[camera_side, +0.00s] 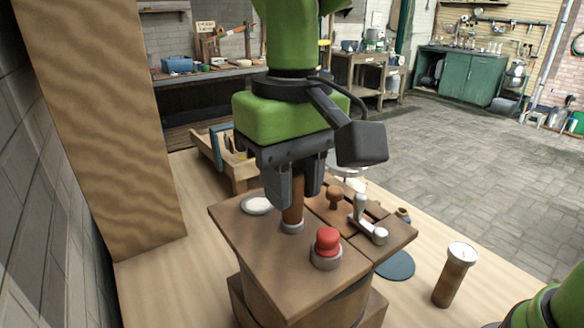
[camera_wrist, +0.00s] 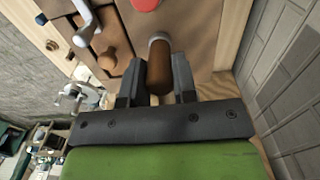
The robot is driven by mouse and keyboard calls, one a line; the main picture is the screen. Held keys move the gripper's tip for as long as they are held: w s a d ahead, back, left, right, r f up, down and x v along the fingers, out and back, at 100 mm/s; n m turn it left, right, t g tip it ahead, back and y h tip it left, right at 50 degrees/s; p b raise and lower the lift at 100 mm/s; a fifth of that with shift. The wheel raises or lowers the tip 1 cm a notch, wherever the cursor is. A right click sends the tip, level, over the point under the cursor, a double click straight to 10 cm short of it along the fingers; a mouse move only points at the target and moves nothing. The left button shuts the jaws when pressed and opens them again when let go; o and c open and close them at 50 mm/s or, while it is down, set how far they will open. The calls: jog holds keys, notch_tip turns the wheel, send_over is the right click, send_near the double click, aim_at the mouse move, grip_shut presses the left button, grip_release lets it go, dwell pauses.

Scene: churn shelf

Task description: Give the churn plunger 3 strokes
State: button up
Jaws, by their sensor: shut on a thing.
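The churn's wooden top (camera_side: 281,271) sits in the middle of the side view, on a light wooden table. The churn plunger (camera_side: 292,215) is a brown upright handle rising from a grey metal collar in the top. My gripper (camera_side: 297,190) points down from above, with its two dark fingers on either side of the plunger. In the wrist view, the plunger (camera_wrist: 159,72) lies between the fingers of my gripper (camera_wrist: 157,85), which are shut on it. The plunger's lower end is hidden inside the churn.
On the churn top are a red button (camera_side: 327,243), a metal crank (camera_side: 368,222), a brown knob (camera_side: 335,197) and a white disc (camera_side: 257,205). A wooden cylinder with a white dial (camera_side: 456,272) stands to the right. A wooden panel (camera_side: 105,125) rises at the left.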

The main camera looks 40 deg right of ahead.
jog(key=shift+r, duration=2.75)
jog(key=shift+f, duration=2.7)
jog(key=shift+r, duration=2.7)
